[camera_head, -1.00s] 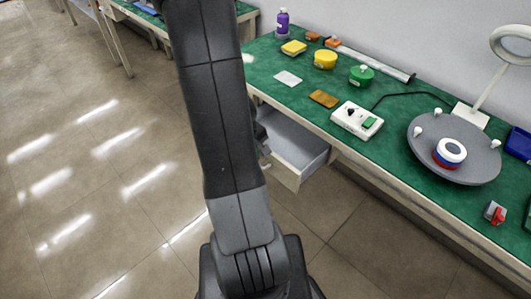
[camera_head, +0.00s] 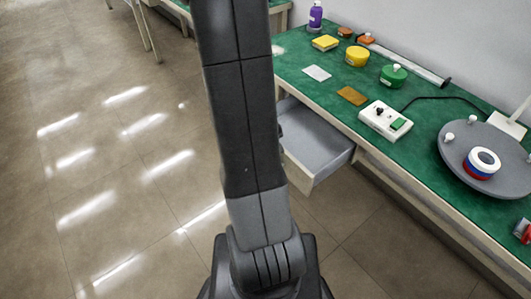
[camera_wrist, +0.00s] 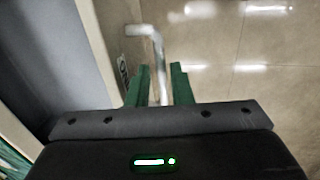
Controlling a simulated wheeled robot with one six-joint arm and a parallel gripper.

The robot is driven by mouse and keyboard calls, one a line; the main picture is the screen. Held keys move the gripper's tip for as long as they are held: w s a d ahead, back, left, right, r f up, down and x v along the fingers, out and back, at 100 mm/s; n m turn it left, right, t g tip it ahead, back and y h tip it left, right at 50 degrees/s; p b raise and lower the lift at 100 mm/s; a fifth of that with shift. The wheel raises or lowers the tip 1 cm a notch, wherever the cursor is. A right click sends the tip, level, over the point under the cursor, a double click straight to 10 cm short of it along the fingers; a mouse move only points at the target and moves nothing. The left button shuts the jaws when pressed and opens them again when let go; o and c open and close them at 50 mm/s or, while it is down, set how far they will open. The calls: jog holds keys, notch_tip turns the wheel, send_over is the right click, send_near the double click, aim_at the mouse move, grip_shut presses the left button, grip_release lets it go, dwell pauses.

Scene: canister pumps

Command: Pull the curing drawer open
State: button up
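The curing drawer (camera_head: 318,150) hangs out from under the green-topped bench in the head view, well pulled out, with its grey inside showing. In the wrist view the drawer front (camera_wrist: 118,45) is at the left, with a pale bar handle (camera_wrist: 156,48) standing out from it. My gripper (camera_wrist: 161,68) has two green fingers, one on each side of the handle bar. A narrow gap shows on both sides, so it looks open around the bar. In the head view my gripper is hidden behind my arm.
The bench (camera_head: 300,62) carries a white control box (camera_head: 385,121), a green canister (camera_head: 393,76), a yellow canister (camera_head: 357,56) and a round grey plate (camera_head: 455,160) with a ringed part on it. The tiled floor (camera_head: 130,200) to the left is clear.

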notch_tip(320, 180, up, 14)
jog(key=s+a+p, duration=0.1)
jog(key=a+p, duration=0.1)
jog(key=p, duration=0.2)
jog(key=shift+s+f, duration=0.2)
jog(key=shift+s, duration=0.05)
jog(key=shift+f, duration=0.1)
dwell(0.3)
jog(key=f+b, duration=0.1)
jog(key=f, duration=0.3)
jog(key=w+d+f+b, duration=0.1)
jog(key=f, duration=0.4)
jog(key=d+f+b, duration=0.1)
jog(key=f+b, duration=0.1)
jog(key=f, duration=0.2)
jog(key=shift+w+d+f, duration=0.1)
jog(key=shift+w+f, duration=0.1)
jog(key=shift+w, duration=0.1)
jog(key=shift+s, duration=0.1)
